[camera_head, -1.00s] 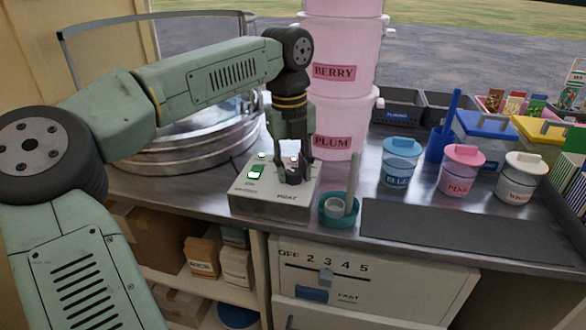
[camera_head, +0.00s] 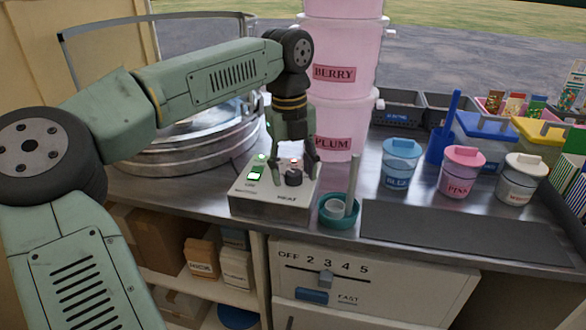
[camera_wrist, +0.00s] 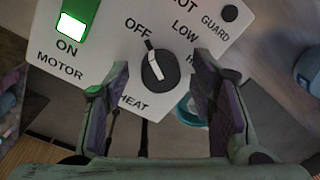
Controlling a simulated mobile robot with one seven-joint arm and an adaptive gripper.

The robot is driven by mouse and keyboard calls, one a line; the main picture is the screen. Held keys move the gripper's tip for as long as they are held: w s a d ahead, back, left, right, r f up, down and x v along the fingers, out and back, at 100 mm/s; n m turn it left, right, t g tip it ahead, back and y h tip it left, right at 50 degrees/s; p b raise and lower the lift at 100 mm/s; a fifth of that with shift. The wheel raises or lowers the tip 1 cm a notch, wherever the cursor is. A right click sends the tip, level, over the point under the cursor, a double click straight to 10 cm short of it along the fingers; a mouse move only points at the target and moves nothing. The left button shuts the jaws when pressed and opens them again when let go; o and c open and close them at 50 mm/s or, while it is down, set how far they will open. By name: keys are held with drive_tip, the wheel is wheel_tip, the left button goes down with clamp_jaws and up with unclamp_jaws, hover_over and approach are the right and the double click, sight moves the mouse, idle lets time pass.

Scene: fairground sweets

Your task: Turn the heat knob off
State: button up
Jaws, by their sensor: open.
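The heat knob (camera_wrist: 153,72) is a dark round knob with a white pointer line, on the light control box (camera_head: 262,207). In the wrist view, its pointer is turned up to the OFF label. The LOW label is to the right of OFF. The knob also shows in the head view (camera_head: 293,179). My gripper (camera_wrist: 160,61) is open, with one finger on each side of the knob and a gap to it on both sides. In the head view, my gripper (camera_head: 294,168) is above the box, with its fingers spread.
A lit green motor switch (camera_head: 255,168) is on the same box, left of the knob. A teal cup (camera_head: 338,213) stands close to the right of the box. Pink tubs (camera_head: 345,115) are stacked behind, and a metal bowl (camera_head: 185,155) is behind left. A dark mat (camera_head: 450,233) lies clear at the right.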

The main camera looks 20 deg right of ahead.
sight(290, 173)
drive_tip(key=shift+r, duration=0.1)
wheel_tip(290, 173, up, 12)
drive_tip(key=shift+a, duration=0.3)
idle(0.5)
